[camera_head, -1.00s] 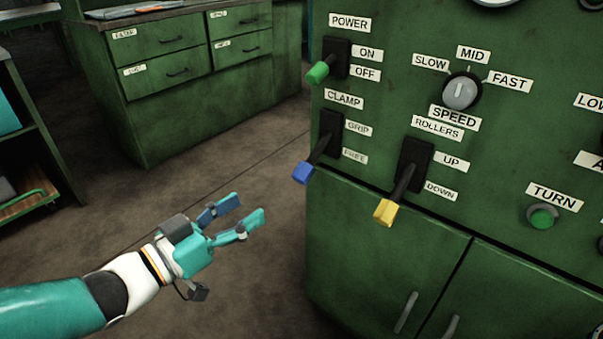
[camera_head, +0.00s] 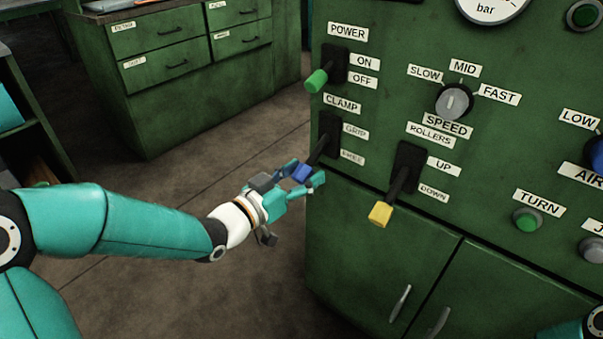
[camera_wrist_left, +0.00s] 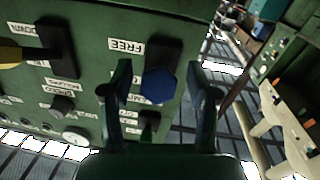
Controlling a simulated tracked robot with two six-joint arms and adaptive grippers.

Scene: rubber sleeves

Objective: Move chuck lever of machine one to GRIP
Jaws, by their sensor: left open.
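The clamp lever (camera_head: 302,174) has a blue handle and a dark stem. It slants out and down from its black slot plate, its stem at about the height between the GRIP label (camera_head: 355,131) and the FREE label (camera_head: 352,157). My left gripper (camera_head: 305,177) is open, with its fingers on either side of the blue handle. In the left wrist view the blue handle (camera_wrist_left: 160,85) sits between the two fingers, with a visible gap to the right finger. I cannot tell whether the left finger touches it. My right gripper is out of view.
The green power lever (camera_head: 317,80) is just above, and the yellow roller lever (camera_head: 380,213) is to the right. A speed knob (camera_head: 453,102) and a green TURN button (camera_head: 527,220) are farther right. Floor is open left of the machine; a drawer cabinet (camera_head: 180,85) stands behind.

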